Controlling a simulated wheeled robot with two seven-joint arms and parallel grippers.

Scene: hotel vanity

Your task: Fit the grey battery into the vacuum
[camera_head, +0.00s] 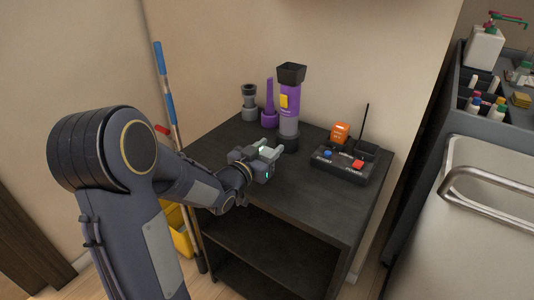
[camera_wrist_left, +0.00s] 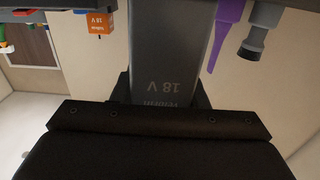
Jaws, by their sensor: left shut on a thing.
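The grey battery (camera_wrist_left: 165,50), marked 18 V, fills the middle of the left wrist view, with its lettering upside down. My left gripper (camera_head: 268,153) is shut on it above the dark table, left of and in front of the vacuum. In the head view the battery is hard to tell from the pale fingers. The vacuum (camera_head: 289,122) stands upright on the table, purple and grey with a yellow switch and a flared black top. The battery is apart from it. The vacuum's battery opening cannot be made out. My right gripper is not in view.
A purple nozzle (camera_head: 269,115) and a grey brush nozzle (camera_head: 249,108) stand left of the vacuum. A black device (camera_head: 342,168) with blue and red buttons, a thin upright rod and an orange battery (camera_head: 340,131) stand to the right. The front tabletop (camera_head: 310,205) is clear.

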